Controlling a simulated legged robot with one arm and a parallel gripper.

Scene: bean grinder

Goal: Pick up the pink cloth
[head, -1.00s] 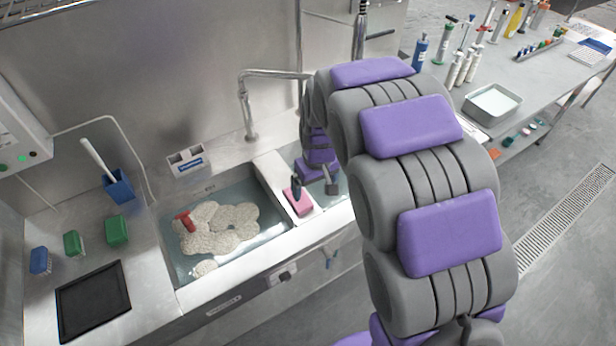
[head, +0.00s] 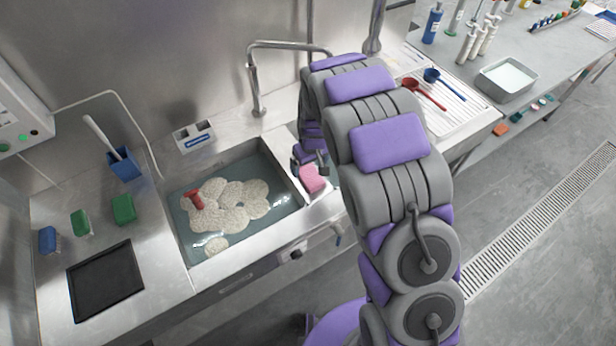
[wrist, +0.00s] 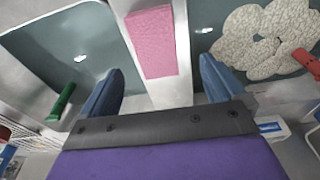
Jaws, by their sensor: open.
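The pink cloth (head: 312,178) lies on the narrow divider between the two sink basins. In the wrist view the cloth (wrist: 152,42) is a flat pink rectangle near the top centre, beyond and between my fingertips. My gripper (wrist: 160,72) is open, its two blue fingers spread left and right with nothing between them but the pale divider. In the head view my gripper (head: 309,160) is small and dark, close to the cloth's far side. I cannot tell its height above the cloth. My arm hides much of the right basin.
The left basin (head: 180,240) holds water, pale clumped lumps (head: 232,212) and a red object (head: 196,199). A tap (head: 256,90) rises behind it. In the wrist view a green object (wrist: 63,100) lies in the other basin.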

